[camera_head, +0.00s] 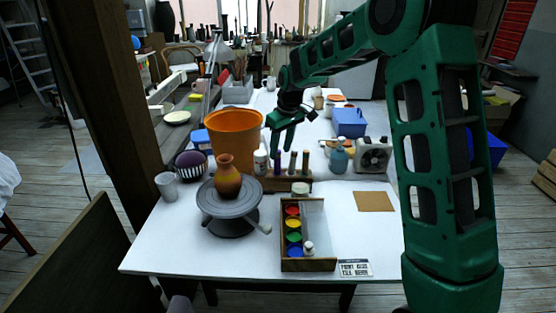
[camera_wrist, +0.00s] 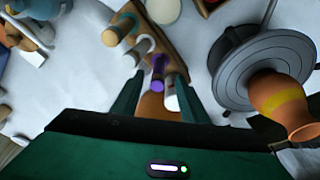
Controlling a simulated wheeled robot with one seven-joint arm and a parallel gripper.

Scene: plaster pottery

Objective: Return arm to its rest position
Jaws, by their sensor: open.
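My green gripper (camera_head: 280,148) is at the end of my raised green arm, over the white table (camera_head: 345,225). It hangs beside the orange bucket, near a wooden rack that holds several upright tools. The wrist view shows my gripper (camera_wrist: 150,82) with its two fingers apart. A purple-topped tool (camera_wrist: 158,66) and a white bottle appear between and beyond the fingers. I see nothing gripped. How far the fingertips are from these items is hard to tell.
The orange bucket (camera_head: 236,132) stands left of my gripper. An orange-yellow vase (camera_head: 228,180) stands on a grey turntable (camera_head: 215,208). A paint box (camera_head: 316,264) lies in front.

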